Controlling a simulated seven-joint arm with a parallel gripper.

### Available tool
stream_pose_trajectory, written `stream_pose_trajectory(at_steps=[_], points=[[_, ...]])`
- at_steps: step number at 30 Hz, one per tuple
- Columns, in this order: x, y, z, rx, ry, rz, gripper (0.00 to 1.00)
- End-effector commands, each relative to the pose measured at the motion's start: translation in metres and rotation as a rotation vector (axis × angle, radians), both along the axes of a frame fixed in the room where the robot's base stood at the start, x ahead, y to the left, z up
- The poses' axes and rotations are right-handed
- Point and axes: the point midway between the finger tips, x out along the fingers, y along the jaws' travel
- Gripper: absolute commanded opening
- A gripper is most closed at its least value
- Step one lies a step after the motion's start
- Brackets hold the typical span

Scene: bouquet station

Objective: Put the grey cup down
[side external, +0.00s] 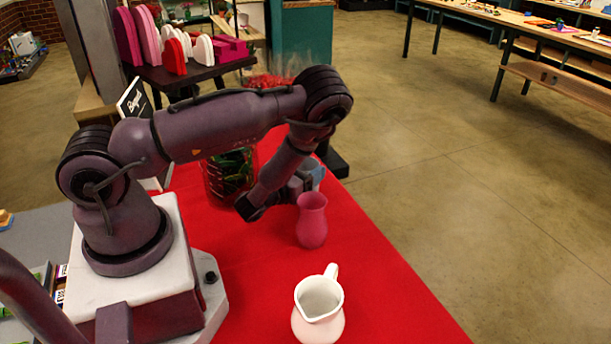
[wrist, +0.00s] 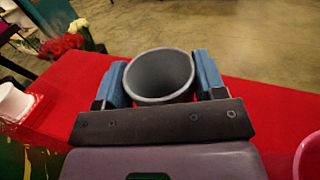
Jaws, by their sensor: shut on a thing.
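The grey cup (wrist: 158,76) is between the two blue fingers of my gripper (wrist: 160,80) in the wrist view, its round mouth facing the camera and its inside empty. The fingers press on its left and right sides. In the side view my gripper (side external: 308,178) is behind the pink vase, at the far part of the red table. A small grey part of the cup (side external: 311,169) shows there, and the rest is hidden. I cannot tell whether the cup's base touches the cloth.
A pink vase (side external: 312,222) stands close to my gripper on the near side. A white pitcher (side external: 319,308) stands nearer the front. A glass container with green stems (side external: 229,176) and red flowers is on the left. Red cloth (side external: 375,265) is clear along the right edge.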

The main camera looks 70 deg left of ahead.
Motion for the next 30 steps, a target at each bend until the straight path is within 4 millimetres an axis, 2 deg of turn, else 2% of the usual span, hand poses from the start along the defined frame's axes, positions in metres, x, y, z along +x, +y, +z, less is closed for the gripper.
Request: stream_pose_trajectory(at_steps=[4,16,17,19,20,30], points=[[0.0,0.001,-0.016,0.0,-0.001,0.002,0.37],[0.0,0.0,-0.02,0.001,0.0,0.002,0.37],[0.0,0.0,-0.02,0.0,0.0,0.002,0.71],[0.0,0.0,-0.02,0.0,0.0,0.002,0.87],[0.0,0.0,-0.02,0.0,0.0,0.002,0.89],[-0.001,0.0,-0.015,0.0,-0.001,0.002,0.89]])
